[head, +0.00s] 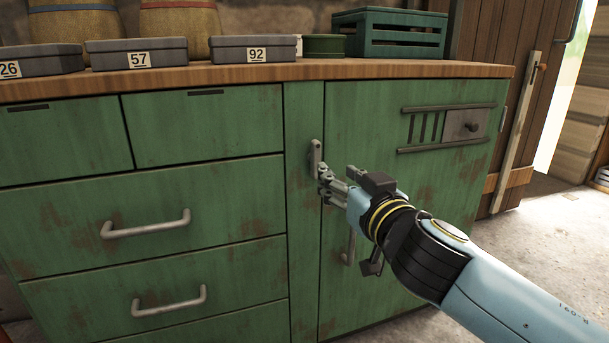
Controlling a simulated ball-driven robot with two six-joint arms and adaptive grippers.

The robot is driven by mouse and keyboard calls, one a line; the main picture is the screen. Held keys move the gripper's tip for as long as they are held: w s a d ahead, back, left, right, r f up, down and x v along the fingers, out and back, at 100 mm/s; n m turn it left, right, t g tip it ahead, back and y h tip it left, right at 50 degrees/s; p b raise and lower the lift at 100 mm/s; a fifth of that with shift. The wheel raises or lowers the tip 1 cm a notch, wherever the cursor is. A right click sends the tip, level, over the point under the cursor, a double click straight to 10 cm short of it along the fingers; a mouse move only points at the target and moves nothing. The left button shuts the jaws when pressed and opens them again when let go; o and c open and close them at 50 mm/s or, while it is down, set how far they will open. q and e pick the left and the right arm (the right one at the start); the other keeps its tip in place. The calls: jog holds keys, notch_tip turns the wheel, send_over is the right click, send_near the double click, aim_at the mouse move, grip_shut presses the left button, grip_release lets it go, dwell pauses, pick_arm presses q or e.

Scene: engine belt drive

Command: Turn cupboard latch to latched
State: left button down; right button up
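The cupboard latch (315,157) is a small grey metal piece on the green strip left of the cupboard door (385,190). It appears roughly upright, and its lower end is hidden behind my fingers. My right gripper (326,178) reaches in from the right, with its fingertips at the latch's lower end. I cannot tell whether the fingers are closed on the latch or only touching it. The door sits flush with the cupboard front and has a grey handle (348,248) below my gripper. My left gripper is not in view.
Drawers with grey handles (146,225) fill the cupboard's left side. Numbered grey boxes (238,48) and a green crate (391,35) stand on the wooden top (300,71). Open floor lies to the right.

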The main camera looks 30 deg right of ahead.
aim_at(317, 156)
jog(key=x, duration=1)
jog(key=shift+w+r, duration=0.15)
jog(key=shift+a, duration=0.1)
grip_shut()
